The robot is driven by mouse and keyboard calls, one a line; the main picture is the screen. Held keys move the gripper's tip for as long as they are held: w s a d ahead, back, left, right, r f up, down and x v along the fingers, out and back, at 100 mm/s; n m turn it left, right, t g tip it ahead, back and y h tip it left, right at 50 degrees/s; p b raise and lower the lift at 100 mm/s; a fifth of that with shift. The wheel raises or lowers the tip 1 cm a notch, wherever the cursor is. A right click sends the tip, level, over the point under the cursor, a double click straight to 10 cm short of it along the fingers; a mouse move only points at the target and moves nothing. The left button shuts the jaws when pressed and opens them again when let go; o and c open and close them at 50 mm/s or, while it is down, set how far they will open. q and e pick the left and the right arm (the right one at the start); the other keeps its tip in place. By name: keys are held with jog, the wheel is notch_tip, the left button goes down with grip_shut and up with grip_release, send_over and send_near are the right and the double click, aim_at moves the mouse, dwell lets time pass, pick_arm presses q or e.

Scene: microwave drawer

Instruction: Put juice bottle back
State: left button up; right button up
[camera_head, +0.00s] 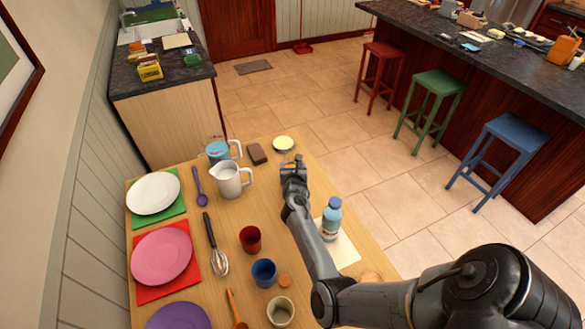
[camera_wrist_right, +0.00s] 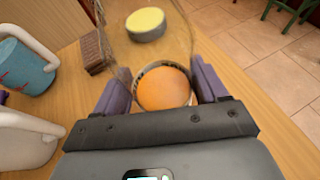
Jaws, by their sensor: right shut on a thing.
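My right gripper (camera_head: 293,163) is over the far right part of the wooden table. In the wrist view its two purple-padded fingers (camera_wrist_right: 163,92) are shut on a clear bottle-like vessel with a round orange top (camera_wrist_right: 165,89). Its see-through outline spreads away beyond the fingers; in the head view the gripper mostly hides it. I cannot tell whether its base touches the table. A blue bottle with a white label (camera_head: 330,219) stands upright on a pale mat (camera_head: 348,250), to the right of my right forearm. My left gripper is not in view.
Near the gripper are a yellow-topped tin (camera_head: 283,143), a brown block (camera_head: 257,154), a white pitcher (camera_head: 229,181) and a blue-and-clear jug (camera_head: 218,151). Cups, a whisk (camera_head: 216,246) and plates fill the nearer and left table. The table's right edge is close to my arm.

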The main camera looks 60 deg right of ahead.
jog(key=shift+r, duration=0.1)
jog(key=o, duration=1.6)
jog(key=shift+f, duration=0.2)
jog(key=shift+c, duration=0.2)
jog(key=shift+r, duration=0.15)
